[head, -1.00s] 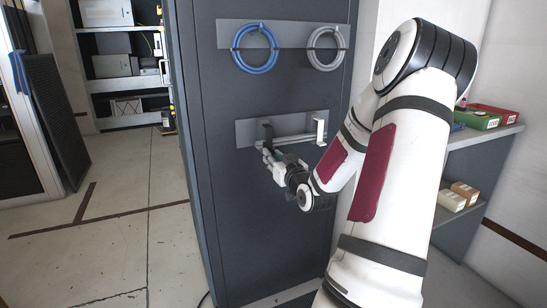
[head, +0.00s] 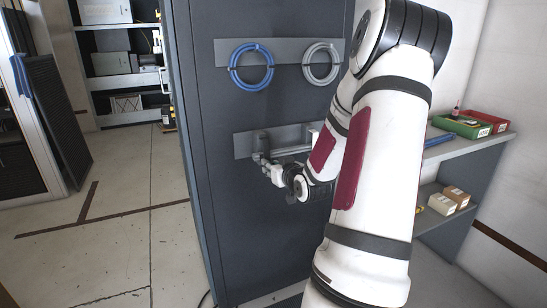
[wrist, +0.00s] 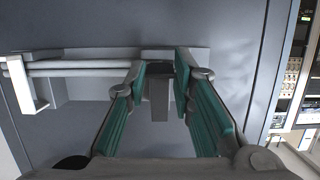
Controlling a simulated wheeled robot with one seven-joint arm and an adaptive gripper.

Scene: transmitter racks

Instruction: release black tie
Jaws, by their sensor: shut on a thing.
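The black tie (head: 262,138) is at the left end of a grey backing plate (head: 242,145) on the dark cabinet side. In the wrist view it is a dark grey strip (wrist: 159,98) between the green-padded fingers of my gripper (wrist: 160,82). My gripper (head: 262,157) is shut on it, close to the plate. A pair of pale rods or cables (wrist: 80,68) runs from beside the tie to a white tie or hook (wrist: 20,85) at the other end. My fingers and wrist partly hide the tie in the head view.
A blue coil (head: 251,67) and a grey coil (head: 321,63) hang above on another plate. A shelf (head: 470,142) with green and red trays (head: 462,127) stands at the right. Open floor (head: 110,220) lies left of the cabinet (head: 265,220).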

